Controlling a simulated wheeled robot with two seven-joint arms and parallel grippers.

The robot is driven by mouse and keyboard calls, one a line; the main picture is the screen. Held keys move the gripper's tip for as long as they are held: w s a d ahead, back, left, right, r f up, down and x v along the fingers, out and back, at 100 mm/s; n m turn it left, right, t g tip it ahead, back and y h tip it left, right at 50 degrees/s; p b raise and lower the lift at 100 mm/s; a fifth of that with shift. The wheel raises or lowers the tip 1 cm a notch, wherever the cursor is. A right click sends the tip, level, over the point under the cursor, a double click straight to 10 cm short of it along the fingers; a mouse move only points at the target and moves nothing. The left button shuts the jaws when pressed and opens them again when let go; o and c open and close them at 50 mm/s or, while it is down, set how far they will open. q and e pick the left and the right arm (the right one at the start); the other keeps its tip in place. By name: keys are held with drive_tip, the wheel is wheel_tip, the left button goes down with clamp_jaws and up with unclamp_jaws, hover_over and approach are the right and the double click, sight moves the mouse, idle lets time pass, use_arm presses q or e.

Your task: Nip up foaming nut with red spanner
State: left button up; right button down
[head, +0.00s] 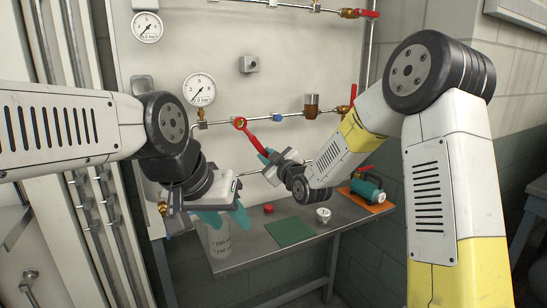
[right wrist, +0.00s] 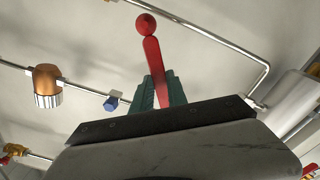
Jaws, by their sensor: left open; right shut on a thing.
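The red spanner (head: 246,130) is held in my right gripper (head: 266,157), in front of the middle pipe on the panel. In the right wrist view the red spanner (right wrist: 153,62) stands up between the teal fingers of my right gripper (right wrist: 160,95), its round head pointing away. I cannot tell whether the head touches the pipe or a nut. No foam can be made out on any nut. My left gripper (head: 226,214) is open and empty above the bench's left end.
The metal bench (head: 245,255) carries a green mat (head: 290,231), a red cap (head: 268,208), a small white part (head: 323,214), and a green pump (head: 367,189) on an orange mat. A clear beaker (head: 217,241) stands below my left gripper. Gauges (head: 199,89) and an amber bowl (head: 311,105) line the panel.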

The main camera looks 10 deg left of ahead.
drive_tip(key=shift+x, duration=1.2)
idle(0.3)
drive_tip(key=shift+a, duration=0.15)
drive_tip(key=shift+s+a+f+m, duration=0.6)
drive_tip(key=shift+s+a, duration=0.05)
drive_tip(key=shift+a, duration=0.15)
drive_tip(key=shift+w+d+r+n, duration=0.45)
drive_tip(key=shift+d+r+n, duration=0.15)
drive_tip(key=shift+n, duration=0.25)
drive_tip(key=shift+w+d+r+n, duration=0.5)
drive_tip(key=shift+d+n, duration=0.15)
drive_tip(key=shift+n, duration=0.2)
idle(2.4)
drive_tip(key=shift+s+a+f, duration=0.1)
drive_tip(key=shift+s+a+f+m, duration=0.35)
drive_tip(key=shift+a+f+m, duration=0.05)
drive_tip(key=shift+m, duration=0.3)
drive_tip(key=shift+s+d, duration=0.1)
drive_tip(key=shift+s, duration=0.05)
